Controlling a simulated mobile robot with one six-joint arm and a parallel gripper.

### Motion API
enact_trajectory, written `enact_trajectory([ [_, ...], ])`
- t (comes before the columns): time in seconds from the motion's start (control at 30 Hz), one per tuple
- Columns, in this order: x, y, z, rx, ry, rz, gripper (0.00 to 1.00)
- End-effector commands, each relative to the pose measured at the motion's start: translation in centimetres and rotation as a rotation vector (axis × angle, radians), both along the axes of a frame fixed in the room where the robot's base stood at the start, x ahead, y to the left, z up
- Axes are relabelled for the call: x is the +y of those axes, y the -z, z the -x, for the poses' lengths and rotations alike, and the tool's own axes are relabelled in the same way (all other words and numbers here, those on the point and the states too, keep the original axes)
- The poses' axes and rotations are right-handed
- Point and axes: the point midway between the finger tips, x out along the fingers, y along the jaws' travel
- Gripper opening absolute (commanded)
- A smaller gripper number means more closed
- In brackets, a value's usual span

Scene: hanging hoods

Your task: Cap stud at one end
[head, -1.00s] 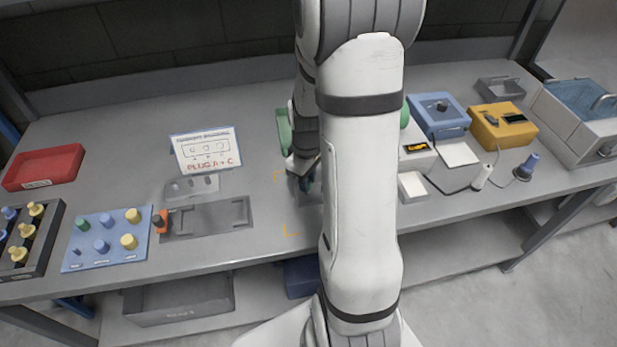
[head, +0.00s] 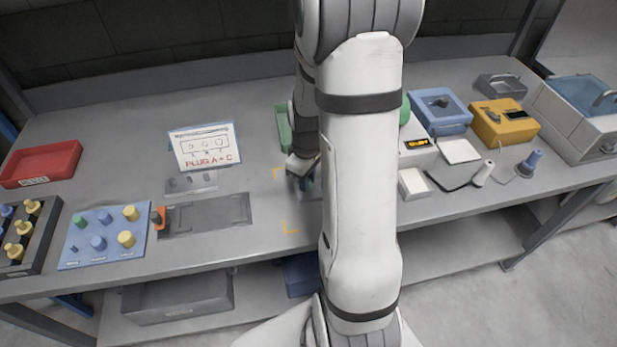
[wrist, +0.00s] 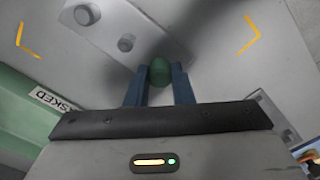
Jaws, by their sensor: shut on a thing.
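My gripper (wrist: 160,78) is shut on a green cap (wrist: 159,70), held between two blue fingertips in the wrist view. A grey workpiece (wrist: 108,28) lies beyond the cap, with round features at its far end (wrist: 85,14) and its near end (wrist: 126,44). The cap shows to the right of the near one; I cannot tell if it touches the workpiece. In the head view my gripper (head: 304,178) is low over the bench inside orange corner marks, and my arm hides most of the workpiece.
A sign (head: 205,148) reads "PLUG A + C". A blue board (head: 104,236) with coloured caps, a dark rack (head: 27,237) and a red tray (head: 40,163) are at left. A green bin (wrist: 40,100) is close beside my gripper. Yellow (head: 503,122) and blue (head: 441,110) boxes stand at right.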

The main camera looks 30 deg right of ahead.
Motion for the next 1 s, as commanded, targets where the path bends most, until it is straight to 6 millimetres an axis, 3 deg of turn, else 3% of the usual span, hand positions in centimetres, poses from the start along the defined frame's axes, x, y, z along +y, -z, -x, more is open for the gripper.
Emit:
enact_trajectory([
  [0.83, 0.03, 0.97, -0.01, 0.0, -0.001, 0.0, 0.0],
  [0.87, 0.03, 0.97, -0.01, 0.0, -0.001, 0.0, 0.23],
  [1.0, 0.03, 0.97, -0.01, 0.0, -0.001, 0.0, 0.34],
])
